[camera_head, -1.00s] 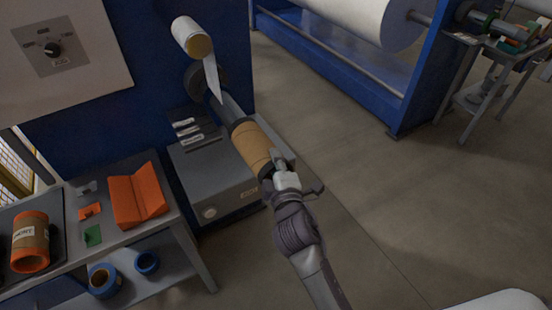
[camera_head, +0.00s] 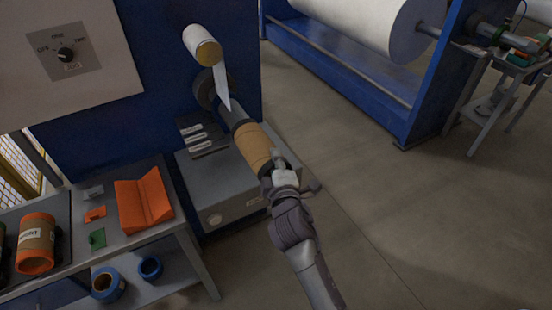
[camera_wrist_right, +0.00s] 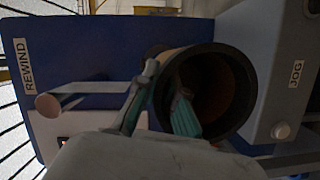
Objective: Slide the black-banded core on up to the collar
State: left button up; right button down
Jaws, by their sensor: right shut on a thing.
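The black-banded core (camera_head: 254,148) is a brown tube with a dark band at each end. In the head view it lies in line with the grey shaft (camera_head: 235,113), its far end at the shaft; how deep the shaft goes inside is hidden. The dark round collar (camera_head: 206,90) is at the machine face, with bare shaft between it and the core. My right gripper (camera_head: 276,168) is shut on the core's near end. In the right wrist view its fingers (camera_wrist_right: 162,105) pinch the black rim (camera_wrist_right: 240,72), one inside the dark bore. My left gripper is out of view.
A white film roll (camera_head: 202,46) hangs above, its strip (camera_head: 222,85) hanging down close to the shaft. A grey box (camera_head: 225,190) sits below the core. A bench at left holds an orange V-block (camera_head: 144,205) and an orange-ended core (camera_head: 37,245).

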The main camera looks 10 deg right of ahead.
aim_at(268, 149)
jog(key=shift+w+a+b, duration=0.2)
jog(key=shift+w+a, duration=0.1)
jog(key=shift+w, duration=0.45)
jog(key=shift+w+a+b, duration=0.2)
jog(key=shift+w+a, duration=0.05)
jog(key=shift+w, duration=0.5)
jog(key=shift+w+a, duration=0.1)
jog(key=c, duration=1.4)
grip_release()
jog(key=shift+o, duration=0.9)
jog(key=shift+w+f, duration=0.2)
jog(key=s+r, duration=0.1)
jog(key=s, duration=1.1)
